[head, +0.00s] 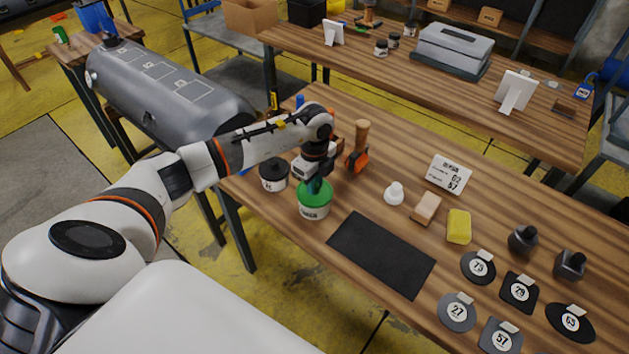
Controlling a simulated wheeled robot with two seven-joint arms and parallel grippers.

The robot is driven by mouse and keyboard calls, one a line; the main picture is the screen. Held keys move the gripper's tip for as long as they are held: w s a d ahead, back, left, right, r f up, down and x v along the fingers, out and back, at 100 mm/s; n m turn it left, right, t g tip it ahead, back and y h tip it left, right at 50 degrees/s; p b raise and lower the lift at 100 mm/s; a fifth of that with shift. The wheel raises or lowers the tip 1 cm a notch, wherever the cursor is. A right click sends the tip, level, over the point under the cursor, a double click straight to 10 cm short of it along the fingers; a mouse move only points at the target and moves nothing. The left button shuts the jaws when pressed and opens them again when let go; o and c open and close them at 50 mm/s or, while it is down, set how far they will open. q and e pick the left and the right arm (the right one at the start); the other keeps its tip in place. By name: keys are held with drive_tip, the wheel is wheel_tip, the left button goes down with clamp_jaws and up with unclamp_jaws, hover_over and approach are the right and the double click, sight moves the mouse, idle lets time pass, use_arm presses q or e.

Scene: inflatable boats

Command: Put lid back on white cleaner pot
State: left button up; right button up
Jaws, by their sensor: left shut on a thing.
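A small white pot (313,212) with a dark-marked label stands near the left edge of the wooden table. A green lid (314,192) is at its top. My left gripper (316,183) reaches down over this pot and is shut on the green lid. The fingers hide part of the lid, and I cannot tell whether it sits fully on the rim. My right gripper is not in view.
A black-lidded pot (273,175) stands close on the left, and a wooden-handled orange tool (357,150) on the right. A black mat (381,254) lies in front.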

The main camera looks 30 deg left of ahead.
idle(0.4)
use_arm(q)
drive_tip(key=o, duration=1)
drive_tip(key=shift+o, duration=0.5)
drive_tip(key=o, duration=0.4)
drive_tip(key=shift+r+p, duration=2.8)
drive_tip(key=shift+r, duration=0.7)
clamp_jaws()
